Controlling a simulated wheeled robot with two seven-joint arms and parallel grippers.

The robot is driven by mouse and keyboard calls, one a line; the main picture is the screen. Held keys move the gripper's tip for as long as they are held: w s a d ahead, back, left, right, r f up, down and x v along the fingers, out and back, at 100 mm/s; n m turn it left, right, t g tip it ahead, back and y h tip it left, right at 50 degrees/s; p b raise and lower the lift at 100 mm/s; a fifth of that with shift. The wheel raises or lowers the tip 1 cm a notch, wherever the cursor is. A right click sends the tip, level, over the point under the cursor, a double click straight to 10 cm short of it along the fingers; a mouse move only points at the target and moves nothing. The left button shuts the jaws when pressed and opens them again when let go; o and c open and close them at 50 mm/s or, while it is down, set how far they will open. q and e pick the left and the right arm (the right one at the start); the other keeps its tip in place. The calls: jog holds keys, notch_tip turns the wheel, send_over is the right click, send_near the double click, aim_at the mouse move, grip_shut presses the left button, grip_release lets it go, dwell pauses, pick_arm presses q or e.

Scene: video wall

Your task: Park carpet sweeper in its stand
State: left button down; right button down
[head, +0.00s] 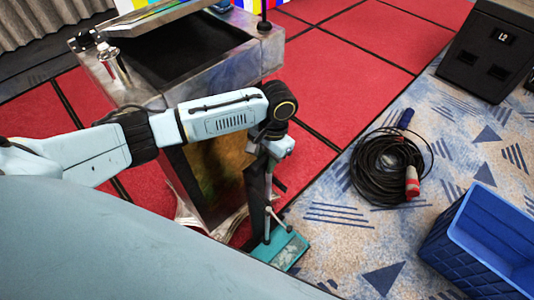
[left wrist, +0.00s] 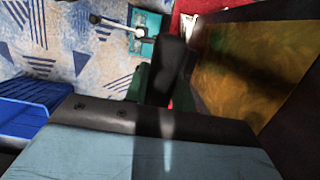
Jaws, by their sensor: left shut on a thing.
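My left gripper (head: 270,168) points down beside the metal cabinet and is shut on the carpet sweeper's handle, which is mostly hidden by the gripper and wrist. Below it, a teal flat piece (head: 285,250) with a thin grey rod and lever rests on the floor where red tiles meet blue carpet. It also shows in the left wrist view (left wrist: 150,22), beyond the dark fingers. I cannot tell for sure whether this teal piece is the sweeper's head or part of the stand. No separate stand can be made out. My right gripper is not in view.
A worn metal cabinet (head: 265,50) with a raised lid stands close behind the gripper. A coiled black cable (head: 375,165) with a red plug lies right on the carpet. A blue crate (head: 470,235) stands at lower right, a black case (head: 480,60) at upper right.

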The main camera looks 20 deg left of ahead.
pick_arm(q)
jog(key=shift+w+d+r, duration=0.15)
jog(key=c, duration=1.5)
grip_release()
jog(key=shift+f, duration=0.2)
jog(key=o, duration=0.3)
jog(key=shift+o, duration=0.2)
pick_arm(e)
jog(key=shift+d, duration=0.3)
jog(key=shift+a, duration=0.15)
pick_arm(q)
jog(key=r, duration=0.3)
jog(key=w+r+p, duration=0.1)
jog(key=r, duration=0.3)
jog(key=r+p, duration=0.1)
jog(key=r, duration=0.3)
jog(key=shift+w+d+r, duration=0.1)
jog(key=shift+w+d, duration=0.2)
jog(key=shift+w, duration=0.1)
jog(key=shift+r, duration=0.4)
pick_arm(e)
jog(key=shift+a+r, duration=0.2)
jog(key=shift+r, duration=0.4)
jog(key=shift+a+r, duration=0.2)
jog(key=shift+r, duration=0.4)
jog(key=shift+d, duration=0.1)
